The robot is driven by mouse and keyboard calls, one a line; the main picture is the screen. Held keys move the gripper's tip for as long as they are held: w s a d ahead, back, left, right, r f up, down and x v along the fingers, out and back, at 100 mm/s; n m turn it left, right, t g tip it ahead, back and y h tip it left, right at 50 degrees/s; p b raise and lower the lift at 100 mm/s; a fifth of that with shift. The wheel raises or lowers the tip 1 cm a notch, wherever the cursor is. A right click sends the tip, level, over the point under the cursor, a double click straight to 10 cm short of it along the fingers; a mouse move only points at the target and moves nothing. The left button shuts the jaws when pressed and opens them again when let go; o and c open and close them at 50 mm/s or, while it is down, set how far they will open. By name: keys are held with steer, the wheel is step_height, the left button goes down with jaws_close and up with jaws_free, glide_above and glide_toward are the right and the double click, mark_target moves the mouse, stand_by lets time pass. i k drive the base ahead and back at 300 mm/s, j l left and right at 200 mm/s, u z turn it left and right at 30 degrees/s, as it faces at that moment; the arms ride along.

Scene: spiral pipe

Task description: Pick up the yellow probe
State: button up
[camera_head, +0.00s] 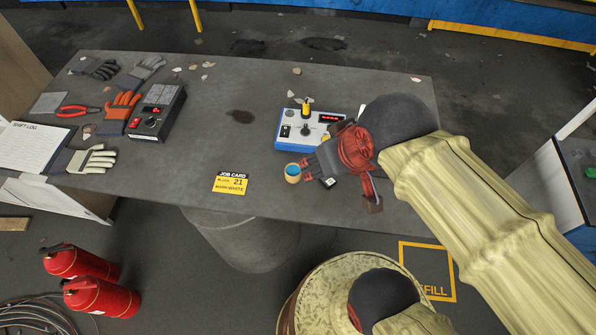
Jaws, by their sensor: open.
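The yellow probe (306,108) appears to be the upright yellow piece with a dark lower part at the back of the blue and white control box (289,143). My gripper (309,165) is at the front right of this box, its dark fingers pointing left. It is apart from the probe, which is behind it and slightly left. The gripper is open, with nothing visible held. My red wrist hides the box's right part. A small yellow cup-like piece with a blue top (292,174) is close to the fingertips; I cannot tell whether they touch.
The grey table (230,120) is clear around a yellow job card (231,184). Gloves, red pliers (78,111), a dark meter (158,113) and a shift log (33,147) lie at left. A small black and white item (328,183) is below my gripper.

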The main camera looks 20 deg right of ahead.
mark_target(305, 106)
steer(key=i+j, duration=0.1)
steer(key=i+j+z, duration=0.15)
steer(key=j+z, duration=0.25)
steer(key=i+j+z, duration=0.1)
steer(key=j+z, duration=0.4)
steer(key=z, duration=0.95)
